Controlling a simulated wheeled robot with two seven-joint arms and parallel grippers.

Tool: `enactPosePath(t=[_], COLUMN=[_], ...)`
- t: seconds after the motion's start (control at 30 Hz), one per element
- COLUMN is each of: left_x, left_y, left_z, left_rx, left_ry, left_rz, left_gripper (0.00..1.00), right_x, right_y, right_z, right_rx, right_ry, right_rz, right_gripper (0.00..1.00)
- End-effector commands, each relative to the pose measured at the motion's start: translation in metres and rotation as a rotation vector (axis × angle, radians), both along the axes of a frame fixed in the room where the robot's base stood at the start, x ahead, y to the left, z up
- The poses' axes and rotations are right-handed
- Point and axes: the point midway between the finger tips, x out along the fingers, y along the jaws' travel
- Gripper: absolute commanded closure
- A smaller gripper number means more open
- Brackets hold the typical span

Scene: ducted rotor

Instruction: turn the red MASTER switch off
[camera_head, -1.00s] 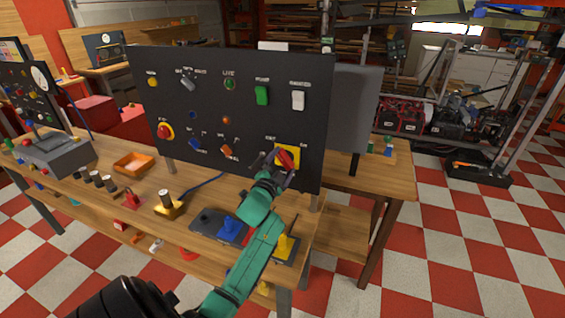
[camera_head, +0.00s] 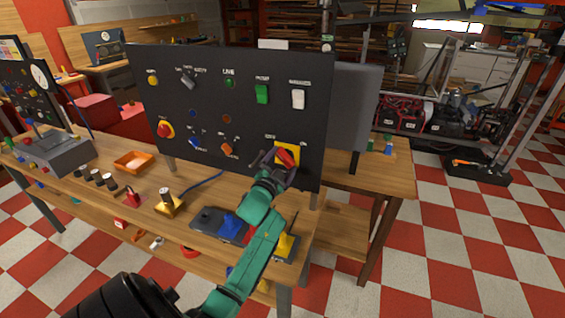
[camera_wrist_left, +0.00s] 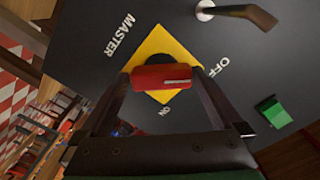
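The red MASTER switch handle (camera_head: 286,157) sits on a yellow plate (camera_head: 292,148) at the lower right of the black panel. In the left wrist view the red handle (camera_wrist_left: 160,77) lies crosswise over the yellow plate (camera_wrist_left: 157,47), with the labels MASTER, OFF and ON around it. Its white mark is at the right end, on the side of OFF and ON. My left gripper (camera_head: 276,167) is open in front of the switch. In the left wrist view its fingers (camera_wrist_left: 162,88) stand at either end of the handle; contact is unclear. My right gripper is out of view.
The black panel (camera_head: 215,110) also carries a green switch (camera_head: 262,94), a white switch (camera_head: 298,99), an orange knob (camera_head: 227,149) and a red button (camera_head: 165,130). Below my arm, a blue control (camera_head: 231,226) and a yellow one (camera_head: 285,243) stand at the bench's front.

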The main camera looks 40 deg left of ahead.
Motion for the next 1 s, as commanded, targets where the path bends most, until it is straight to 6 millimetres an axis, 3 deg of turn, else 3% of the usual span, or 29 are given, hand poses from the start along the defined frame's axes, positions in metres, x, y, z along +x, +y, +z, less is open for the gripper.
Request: enactPosePath(t=[0.27, 0.47, 0.7, 0.83, 1.0], left_x=[-0.011, -0.051, -0.115, -0.133, -0.138], left_y=[-0.004, -0.017, -0.039, -0.046, -0.048], left_z=[-0.001, -0.003, -0.003, -0.002, 0.001], left_rx=[0.005, 0.004, 0.001, 0.000, 0.000], left_ry=[0.000, 0.002, 0.003, 0.001, -0.001], left_rz=[0.000, -0.001, 0.001, 0.001, 0.001], left_gripper=[0.00, 0.00, 0.00, 0.00, 0.00], right_x=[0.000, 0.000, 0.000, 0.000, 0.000], right_y=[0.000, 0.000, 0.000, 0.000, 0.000], right_z=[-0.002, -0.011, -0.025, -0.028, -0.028], right_rx=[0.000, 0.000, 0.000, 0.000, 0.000], right_ry=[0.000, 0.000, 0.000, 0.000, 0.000], right_rz=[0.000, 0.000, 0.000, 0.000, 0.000], right_gripper=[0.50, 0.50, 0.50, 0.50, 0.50])
